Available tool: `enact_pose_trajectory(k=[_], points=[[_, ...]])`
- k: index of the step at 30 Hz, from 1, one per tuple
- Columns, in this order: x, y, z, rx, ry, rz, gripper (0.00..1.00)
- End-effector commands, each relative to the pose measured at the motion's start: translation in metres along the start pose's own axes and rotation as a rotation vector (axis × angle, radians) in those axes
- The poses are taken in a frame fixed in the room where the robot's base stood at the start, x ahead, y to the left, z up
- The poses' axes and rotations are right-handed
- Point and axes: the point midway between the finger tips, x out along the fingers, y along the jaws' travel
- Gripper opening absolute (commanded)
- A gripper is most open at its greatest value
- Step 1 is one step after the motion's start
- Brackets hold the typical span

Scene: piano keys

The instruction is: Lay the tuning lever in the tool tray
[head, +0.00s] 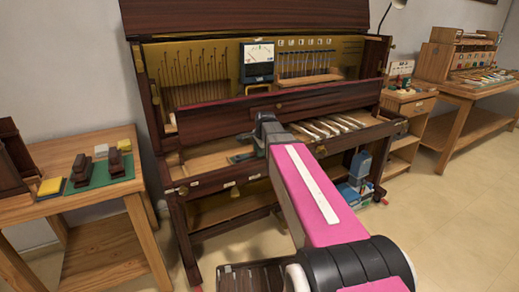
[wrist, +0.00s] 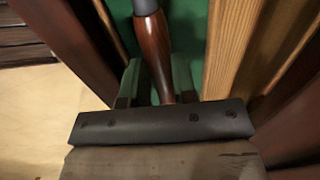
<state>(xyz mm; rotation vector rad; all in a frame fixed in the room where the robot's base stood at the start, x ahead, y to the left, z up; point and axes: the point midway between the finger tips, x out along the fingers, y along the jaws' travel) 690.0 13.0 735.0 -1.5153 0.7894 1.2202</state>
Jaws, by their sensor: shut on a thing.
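The tuning lever (wrist: 154,50) has a glossy red-brown wooden handle and a dark shaft at the top of the wrist view. I cannot tell whether the lever touches the green. In the head view my gripper's dark wrist is over the piano's key bed, and its fingertips and the lever are hidden.
The open upright piano (head: 185,190) has a raised dark panel (head: 270,108) just behind my arm. Several loose keys (head: 330,126) lie right of it. A side table (head: 75,190) with a green mat (head: 100,172) stands left, a workbench (head: 455,90) right. Open floor (head: 460,220) lies at right.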

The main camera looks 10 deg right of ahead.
Motion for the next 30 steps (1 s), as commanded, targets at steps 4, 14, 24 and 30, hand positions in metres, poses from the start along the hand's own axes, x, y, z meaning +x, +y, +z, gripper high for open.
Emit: enact_pose_trajectory(k=[4, 14, 24, 30], points=[[0.001, 0.0, 0.0, 0.0, 0.0, -0.001, 0.0], [0.001, 0.0, 0.0, 0.0, 0.0, 0.0, 0.55], [-0.015, 0.003, 0.0, 0.0, 0.0, -0.001, 0.55], [-0.032, 0.004, 0.0, 0.0, 0.0, -0.001, 0.55]])
